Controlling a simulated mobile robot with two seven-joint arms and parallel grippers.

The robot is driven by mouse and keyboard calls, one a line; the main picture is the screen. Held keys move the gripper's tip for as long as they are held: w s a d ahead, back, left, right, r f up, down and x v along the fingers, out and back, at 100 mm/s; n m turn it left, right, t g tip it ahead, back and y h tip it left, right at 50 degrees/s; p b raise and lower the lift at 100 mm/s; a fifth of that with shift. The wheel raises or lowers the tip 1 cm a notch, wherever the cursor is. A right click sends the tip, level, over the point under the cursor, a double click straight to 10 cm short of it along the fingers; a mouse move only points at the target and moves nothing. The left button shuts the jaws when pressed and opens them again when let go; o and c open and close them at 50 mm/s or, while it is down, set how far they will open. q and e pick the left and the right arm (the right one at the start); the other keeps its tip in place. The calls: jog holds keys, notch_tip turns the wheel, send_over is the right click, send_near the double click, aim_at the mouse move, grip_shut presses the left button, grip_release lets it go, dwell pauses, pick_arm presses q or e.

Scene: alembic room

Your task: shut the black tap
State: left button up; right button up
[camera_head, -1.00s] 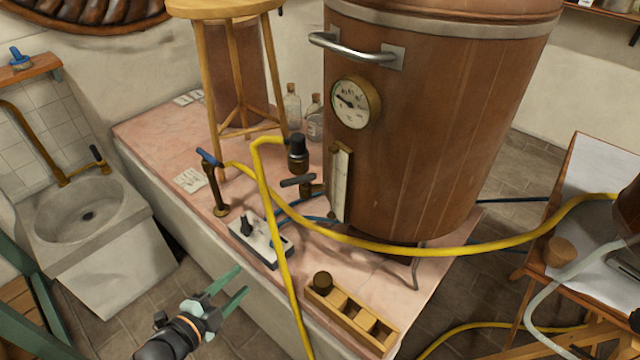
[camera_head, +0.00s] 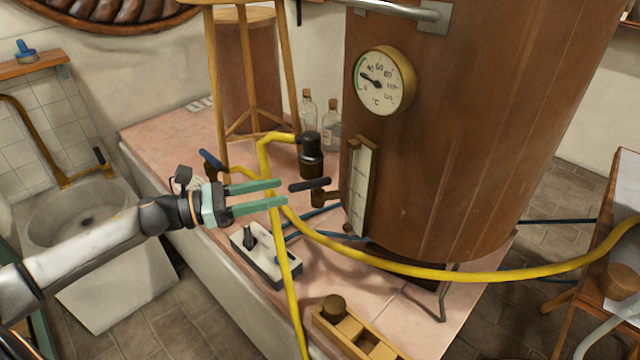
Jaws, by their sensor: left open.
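The black tap (camera_head: 310,185) sticks out from the lower left side of the big copper-brown boiler (camera_head: 460,130), beside the sight glass. Its black bar handle lies roughly sideways in the picture, on top of a brass body (camera_head: 320,198). My left gripper (camera_head: 282,193) is open, with its two green fingers pointing right at the handle. The fingertips appear just left of the handle's left end, with a small gap in the picture. I cannot tell the depth between them. Nothing shows between the fingers. My right gripper is not in view.
A yellow hose (camera_head: 400,268) runs across the front of the boiler, and another stretch passes behind or close to my left fingers. A blue-handled tap (camera_head: 213,160) stands left. A switch box (camera_head: 262,255) and a wooden rack (camera_head: 350,335) sit on the pink tiled ledge.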

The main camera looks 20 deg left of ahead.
aim_at(319, 183)
pick_arm(q)
jog(key=shift+p+x, duration=0.4)
jog(key=shift+x, duration=4.4)
jog(key=shift+c, duration=0.4)
grip_shut()
